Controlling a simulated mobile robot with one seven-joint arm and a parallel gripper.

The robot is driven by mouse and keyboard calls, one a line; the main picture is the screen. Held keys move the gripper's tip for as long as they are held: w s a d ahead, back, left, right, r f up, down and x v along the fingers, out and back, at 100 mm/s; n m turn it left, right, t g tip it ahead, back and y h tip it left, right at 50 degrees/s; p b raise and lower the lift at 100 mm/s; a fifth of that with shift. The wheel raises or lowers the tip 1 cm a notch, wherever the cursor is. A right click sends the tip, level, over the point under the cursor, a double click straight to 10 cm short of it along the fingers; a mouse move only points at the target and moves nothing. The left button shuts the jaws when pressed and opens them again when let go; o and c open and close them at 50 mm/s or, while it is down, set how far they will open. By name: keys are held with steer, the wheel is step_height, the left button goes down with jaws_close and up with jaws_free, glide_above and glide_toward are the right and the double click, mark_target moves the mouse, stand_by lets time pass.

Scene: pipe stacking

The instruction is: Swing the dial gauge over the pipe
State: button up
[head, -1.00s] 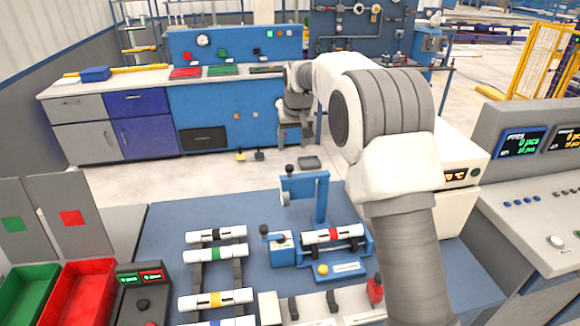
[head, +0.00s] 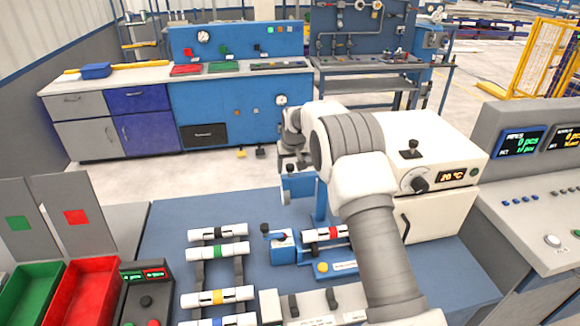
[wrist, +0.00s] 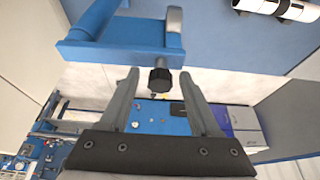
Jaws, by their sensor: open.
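The dial gauge (head: 286,196) hangs on a blue swing arm and post (head: 320,203) behind the measuring stand on the blue bench. A white pipe with a red band (head: 322,234) lies on the stand, partly hidden by my arm. The gauge is left of the pipe, not above it. My gripper (head: 288,165) is at the gauge's arm. In the wrist view my gripper (wrist: 158,73) is open, and the black knob (wrist: 160,80) of the gauge arm (wrist: 110,50) shows between its fingertips. I see no contact on the knob.
A rack with several banded pipes (head: 217,251) stands left of the stand. A small blue box with a lever (head: 281,246) is beside the pipe. A white oven (head: 425,145) stands right, near my arm. Green (head: 28,300) and red bins (head: 85,292) are far left.

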jaws_close()
stand_by(1.4)
